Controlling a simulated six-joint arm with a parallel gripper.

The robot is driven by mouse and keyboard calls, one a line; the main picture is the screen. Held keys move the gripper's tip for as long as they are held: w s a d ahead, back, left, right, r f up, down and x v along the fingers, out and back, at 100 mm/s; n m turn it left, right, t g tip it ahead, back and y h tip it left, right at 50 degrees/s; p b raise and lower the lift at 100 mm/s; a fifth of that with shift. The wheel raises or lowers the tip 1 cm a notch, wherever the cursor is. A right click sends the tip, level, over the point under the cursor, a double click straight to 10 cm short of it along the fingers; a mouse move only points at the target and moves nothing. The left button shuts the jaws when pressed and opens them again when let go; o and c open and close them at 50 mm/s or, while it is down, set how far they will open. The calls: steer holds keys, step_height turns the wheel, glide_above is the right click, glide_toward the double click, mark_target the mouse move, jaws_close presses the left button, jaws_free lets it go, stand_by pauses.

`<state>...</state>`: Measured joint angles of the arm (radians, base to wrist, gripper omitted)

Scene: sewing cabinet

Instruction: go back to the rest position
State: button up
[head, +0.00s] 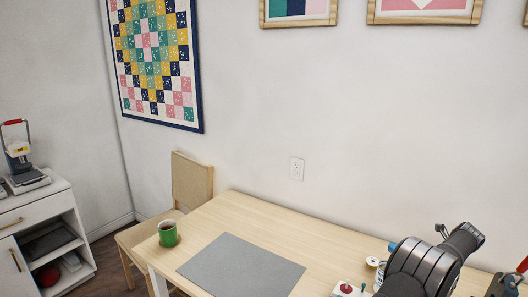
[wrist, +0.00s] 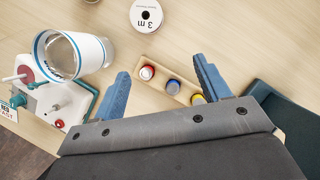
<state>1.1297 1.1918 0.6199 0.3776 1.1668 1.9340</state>
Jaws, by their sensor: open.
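My gripper (wrist: 161,67) shows in the wrist view as two blue fingers spread wide apart, with nothing held between them. A wooden holder (wrist: 156,84) with several small capped pieces, red and white, blue and yellow, shows on the table beyond the gap between the fingers; the right finger partly covers its end. In the head view my dark arm (head: 425,270) stands at the lower right over the table, and my fingers cannot be made out there.
Near the fingers are a white and blue cup (wrist: 80,54), a "3 m" roll (wrist: 146,27), a white device with a red knob (wrist: 62,100) and a dark teal object (wrist: 287,112). A green mug (head: 168,238) and grey mat (head: 240,265) lie left on the table (head: 280,225). A chair (head: 190,180) stands behind.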

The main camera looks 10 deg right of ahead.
steer(key=w+r+v, duration=0.1)
steer(key=w+v, duration=0.2)
steer(key=v, duration=1)
steer(key=w+a+n+g+y, duration=0.1)
steer(key=w+a+n, duration=0.1)
steer(key=a+n, duration=0.1)
steer(key=w+a+n+y, duration=0.2)
steer(key=w+a+n, duration=0.1)
steer(key=a+n, duration=0.1)
steer(key=w+a+n+g+y, duration=0.1)
steer(key=w+a+n, duration=0.2)
steer(key=n, duration=0.3)
steer(key=shift+w+a+f+g, duration=0.2)
steer(key=shift+w+a+g, duration=0.1)
steer(key=shift+a, duration=0.15)
steer(key=shift+w+a+n+g+y, duration=0.15)
steer(key=shift+w+a+n, duration=0.05)
steer(key=shift+a+n, duration=0.25)
steer(key=shift+w+a+n+g+y, duration=0.2)
steer(key=shift+a+n, duration=0.15)
steer(key=shift+n, duration=0.2)
steer(key=o, duration=0.7)
